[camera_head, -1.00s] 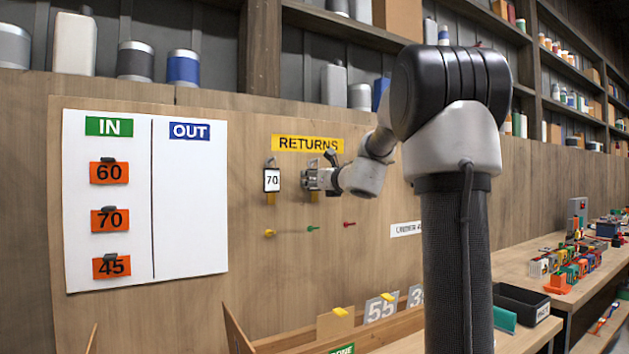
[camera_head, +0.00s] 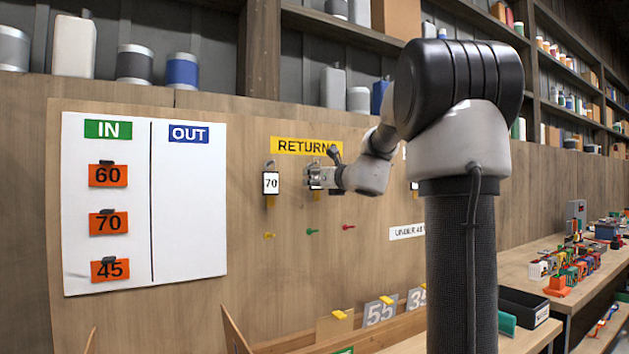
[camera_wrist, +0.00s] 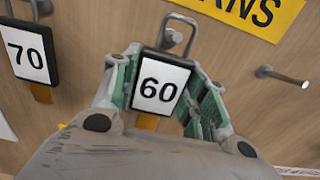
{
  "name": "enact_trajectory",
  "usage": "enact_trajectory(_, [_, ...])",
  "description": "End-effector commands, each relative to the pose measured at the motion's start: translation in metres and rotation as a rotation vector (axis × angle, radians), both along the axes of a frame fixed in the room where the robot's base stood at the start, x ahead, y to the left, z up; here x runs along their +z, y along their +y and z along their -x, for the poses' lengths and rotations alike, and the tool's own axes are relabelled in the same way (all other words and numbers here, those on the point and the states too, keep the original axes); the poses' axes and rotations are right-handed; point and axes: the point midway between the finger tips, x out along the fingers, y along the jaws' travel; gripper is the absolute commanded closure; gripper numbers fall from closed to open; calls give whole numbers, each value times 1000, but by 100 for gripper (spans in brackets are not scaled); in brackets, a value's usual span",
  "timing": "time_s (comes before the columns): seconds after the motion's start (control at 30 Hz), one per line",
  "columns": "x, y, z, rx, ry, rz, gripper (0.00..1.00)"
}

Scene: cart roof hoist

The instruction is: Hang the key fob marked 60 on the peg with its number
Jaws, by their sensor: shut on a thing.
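The key fob marked 60 (camera_wrist: 160,86) is a white-faced, dark-edged tag with a metal loop (camera_wrist: 177,33) at its top. My gripper (camera_wrist: 165,92) is shut on it, with a green-padded finger on each side. In the wrist view a round peg end (camera_wrist: 172,38) shows inside the loop; whether the loop rests on it I cannot tell. In the head view my gripper (camera_head: 314,178) is at the board under the yellow RETURNS sign (camera_head: 300,147), and the fob there is mostly hidden. No peg number is readable near it.
A fob marked 70 (camera_head: 270,183) hangs just left of my gripper. A bare metal peg (camera_wrist: 285,77) sticks out to its right. Small coloured pegs (camera_head: 312,231) are below. An IN/OUT board (camera_head: 190,220) holds orange tags 60, 70 and 45 under IN.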

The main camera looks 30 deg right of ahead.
Motion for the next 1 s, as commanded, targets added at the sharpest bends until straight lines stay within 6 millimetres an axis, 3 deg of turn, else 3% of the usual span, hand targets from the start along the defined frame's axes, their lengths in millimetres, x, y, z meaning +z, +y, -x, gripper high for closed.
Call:
enact_trajectory(0.5, [7,-1,26,0,-1,-1,86])
enact_trajectory(1.0, [7,-1,32,0,0,0,86])
